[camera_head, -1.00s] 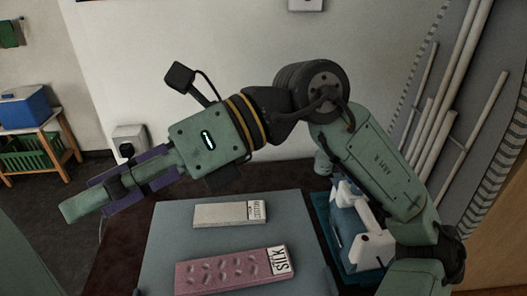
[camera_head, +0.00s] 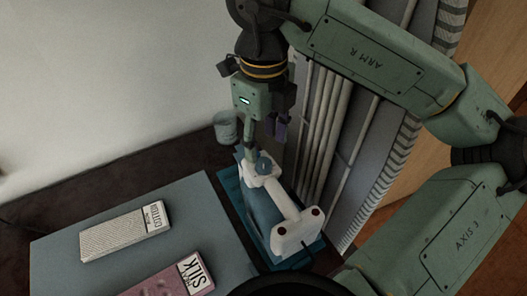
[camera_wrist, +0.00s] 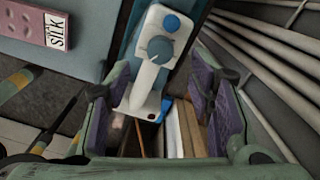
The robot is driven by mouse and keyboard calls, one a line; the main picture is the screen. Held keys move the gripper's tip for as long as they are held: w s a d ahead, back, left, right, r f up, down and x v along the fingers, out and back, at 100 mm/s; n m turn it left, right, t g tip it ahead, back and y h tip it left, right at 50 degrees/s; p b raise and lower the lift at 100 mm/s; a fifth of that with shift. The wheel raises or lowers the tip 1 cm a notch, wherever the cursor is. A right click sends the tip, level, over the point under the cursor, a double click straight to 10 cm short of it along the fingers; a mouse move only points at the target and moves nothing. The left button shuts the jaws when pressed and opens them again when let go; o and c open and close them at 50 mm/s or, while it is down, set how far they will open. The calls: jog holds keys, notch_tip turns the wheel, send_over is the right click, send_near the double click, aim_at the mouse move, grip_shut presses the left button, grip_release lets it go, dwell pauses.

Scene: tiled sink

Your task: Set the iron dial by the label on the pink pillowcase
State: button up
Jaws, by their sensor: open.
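The folded pink pillowcase (camera_head: 160,284) lies on the grey board, cut by the bottom edge; its white label reads SILK (camera_head: 195,270). It also shows in the wrist view (camera_wrist: 30,24). The iron (camera_head: 292,226), white and blue, stands on a blue mat right of the board. Its round grey-blue dial (camera_wrist: 160,49) shows in the wrist view, below a blue button (camera_wrist: 171,23). My gripper (camera_head: 266,138) is open and empty, pointing down over the iron's far end. In the wrist view the dial lies ahead of the spread fingers (camera_wrist: 152,105), apart from them.
A folded pale grey cloth (camera_head: 118,233) labelled COTTON lies on the grey board (camera_head: 60,262). A grey cup (camera_head: 226,128) stands behind the iron near the wall. White pipes (camera_head: 322,130) rise close right of the iron and gripper. The air above the board is clear.

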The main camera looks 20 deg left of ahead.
aim_at(263, 162)
jog(key=shift+f+p, duration=0.35)
jog(key=shift+f, duration=2.45)
jog(key=shift+c, duration=0.5)
grip_shut()
